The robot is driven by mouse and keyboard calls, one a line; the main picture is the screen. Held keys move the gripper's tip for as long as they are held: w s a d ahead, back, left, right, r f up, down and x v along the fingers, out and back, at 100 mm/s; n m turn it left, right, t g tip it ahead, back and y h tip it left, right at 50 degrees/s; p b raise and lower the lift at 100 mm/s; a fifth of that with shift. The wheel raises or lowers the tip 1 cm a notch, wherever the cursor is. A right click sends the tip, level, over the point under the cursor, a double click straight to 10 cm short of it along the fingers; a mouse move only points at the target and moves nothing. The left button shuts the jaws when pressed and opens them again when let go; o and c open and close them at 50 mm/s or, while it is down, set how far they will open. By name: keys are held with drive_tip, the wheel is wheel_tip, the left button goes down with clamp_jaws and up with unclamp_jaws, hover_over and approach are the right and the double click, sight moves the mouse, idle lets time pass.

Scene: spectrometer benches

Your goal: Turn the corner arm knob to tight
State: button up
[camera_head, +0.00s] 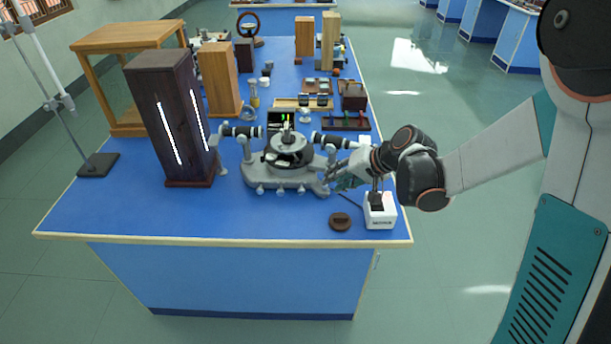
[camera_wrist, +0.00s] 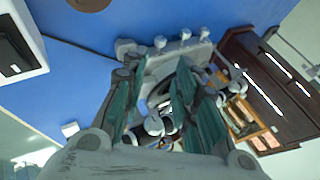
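The grey spectrometer (camera_head: 290,178) stands on the blue bench, with a round dark centre and a telescope tube on each side. Several small grey knobs (camera_head: 281,190) line its near edge; they also show in the wrist view (camera_wrist: 185,34). My gripper (camera_head: 333,180) is at the spectrometer's right end, beside its near right corner. In the wrist view my gripper (camera_wrist: 160,78) has its two teal-padded fingers apart. Small rounded grey and black parts (camera_wrist: 154,125) show in the gap between them. I cannot tell which part is the corner arm knob, its turn state, or whether a finger touches it.
A white box with a black top (camera_head: 380,213) stands close below my wrist. A dark round disc (camera_head: 340,221) lies near the front edge. A tall dark wooden box (camera_head: 174,120) with lit slits stands left of the spectrometer. The front left bench top is clear.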

sight(302, 192)
drive_tip(key=b+x, duration=0.4)
drive_tip(key=x, duration=1.1)
drive_tip(key=shift+w, duration=0.1)
drive_tip(key=shift+r, duration=0.1)
clamp_jaws()
